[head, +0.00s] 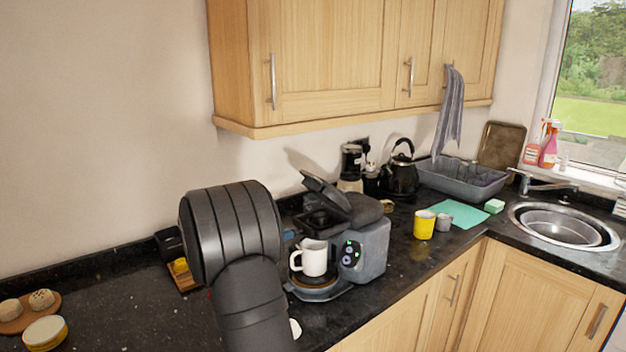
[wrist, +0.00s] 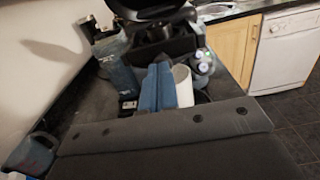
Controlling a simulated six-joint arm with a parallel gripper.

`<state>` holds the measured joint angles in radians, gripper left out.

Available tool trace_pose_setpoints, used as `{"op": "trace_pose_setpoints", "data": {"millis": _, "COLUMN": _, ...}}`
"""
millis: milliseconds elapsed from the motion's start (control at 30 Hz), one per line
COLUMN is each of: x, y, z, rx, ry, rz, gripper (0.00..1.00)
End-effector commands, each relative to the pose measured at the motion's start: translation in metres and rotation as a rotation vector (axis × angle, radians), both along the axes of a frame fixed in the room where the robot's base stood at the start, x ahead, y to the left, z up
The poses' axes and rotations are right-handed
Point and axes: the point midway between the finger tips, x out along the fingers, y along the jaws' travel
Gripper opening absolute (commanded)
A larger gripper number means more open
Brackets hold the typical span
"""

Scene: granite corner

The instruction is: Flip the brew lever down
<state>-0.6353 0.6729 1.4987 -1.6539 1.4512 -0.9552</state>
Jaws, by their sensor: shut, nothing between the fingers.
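The grey coffee machine (head: 372,248) stands on the dark counter with a raised black lid (head: 325,191) and lit buttons on its front. I cannot pick out a separate brew lever for sure. A white mug (head: 314,258) stands on the machine's round plate. In the wrist view, the machine (wrist: 152,40) is at the top and the mug (wrist: 183,84) is just right of the fingers. My gripper (wrist: 158,86) is shut and empty, its blue fingers pointing toward the machine. In the head view my arm hides most of the gripper, left of the machine.
Wooden wall cupboards (head: 330,60) hang above the counter. A black kettle (head: 403,175) and grey dish rack (head: 462,178) stand behind. A board with buns (head: 28,310) lies far left.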

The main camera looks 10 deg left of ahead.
Motion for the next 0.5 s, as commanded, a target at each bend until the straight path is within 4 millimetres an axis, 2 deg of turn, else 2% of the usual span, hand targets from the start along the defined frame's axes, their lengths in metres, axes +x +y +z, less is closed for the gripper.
{"op": "trace_pose_setpoints", "data": {"millis": 167, "x": 0.004, "y": -0.001, "z": 0.028, "rx": 0.085, "ry": -0.108, "rz": -0.060, "gripper": 0.00}}
{"op": "trace_pose_setpoints", "data": {"millis": 233, "x": 0.003, "y": -0.009, "z": 0.039, "rx": 0.171, "ry": -0.163, "rz": -0.130, "gripper": 0.00}}
{"op": "trace_pose_setpoints", "data": {"millis": 500, "x": -0.013, "y": -0.048, "z": 0.028, "rx": 0.477, "ry": -0.232, "rz": -0.409, "gripper": 0.00}}
